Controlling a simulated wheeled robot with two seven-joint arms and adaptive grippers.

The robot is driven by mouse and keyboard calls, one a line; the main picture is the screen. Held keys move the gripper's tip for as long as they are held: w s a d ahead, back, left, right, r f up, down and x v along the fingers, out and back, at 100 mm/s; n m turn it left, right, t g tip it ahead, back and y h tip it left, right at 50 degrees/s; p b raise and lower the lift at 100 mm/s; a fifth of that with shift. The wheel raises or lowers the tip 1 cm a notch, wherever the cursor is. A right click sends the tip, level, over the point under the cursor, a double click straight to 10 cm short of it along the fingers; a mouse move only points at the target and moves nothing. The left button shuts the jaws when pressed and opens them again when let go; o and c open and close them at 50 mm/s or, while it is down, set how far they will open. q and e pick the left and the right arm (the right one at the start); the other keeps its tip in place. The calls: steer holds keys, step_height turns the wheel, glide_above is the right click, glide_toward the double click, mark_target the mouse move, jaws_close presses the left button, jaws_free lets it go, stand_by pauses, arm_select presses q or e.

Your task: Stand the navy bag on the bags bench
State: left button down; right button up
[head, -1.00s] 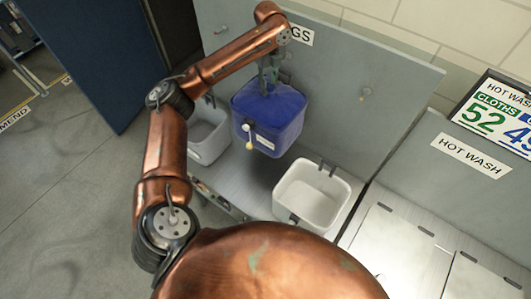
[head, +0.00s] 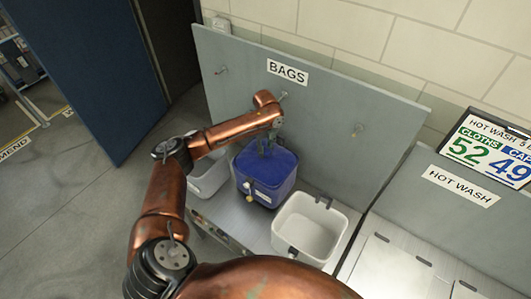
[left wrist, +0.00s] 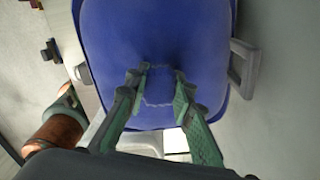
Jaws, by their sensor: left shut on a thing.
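The navy bag (head: 272,192), a blue box shape with a pale tag and a small toggle on its front, is upright at the bags bench (head: 254,227), under the BAGS sign (head: 288,72). Its base is at or just above the bench top; I cannot tell if it touches. My left gripper (head: 265,150) is above it, pointing down, shut on the middle of its top. In the left wrist view the fingers (left wrist: 158,85) close on a raised blue part of the bag's top (left wrist: 110,35). My right gripper is out of view.
A white open bag (head: 308,232) stands close on the right, and another pale one (head: 206,180) on the left, partly hidden by my arm. A grey back panel (head: 325,115) with pegs rises behind. The hot wash counter (head: 410,265) adjoins at the right.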

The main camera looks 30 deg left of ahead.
arm_select(q)
step_height(320, 180, down, 2)
steer(key=shift+f, duration=0.1)
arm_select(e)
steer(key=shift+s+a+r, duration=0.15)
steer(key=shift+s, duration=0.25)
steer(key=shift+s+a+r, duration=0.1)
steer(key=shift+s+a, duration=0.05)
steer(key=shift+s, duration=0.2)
arm_select(q)
steer(key=c, duration=2.1)
jaws_free()
steer(key=shift+w+f, duration=0.1)
steer(key=o, duration=0.4)
steer(key=shift+c, duration=0.2)
steer(key=shift+o, duration=0.4)
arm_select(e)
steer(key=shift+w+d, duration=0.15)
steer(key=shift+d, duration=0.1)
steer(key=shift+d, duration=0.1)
arm_select(q)
step_height(320, 180, up, 12)
steer(key=b, duration=0.3)
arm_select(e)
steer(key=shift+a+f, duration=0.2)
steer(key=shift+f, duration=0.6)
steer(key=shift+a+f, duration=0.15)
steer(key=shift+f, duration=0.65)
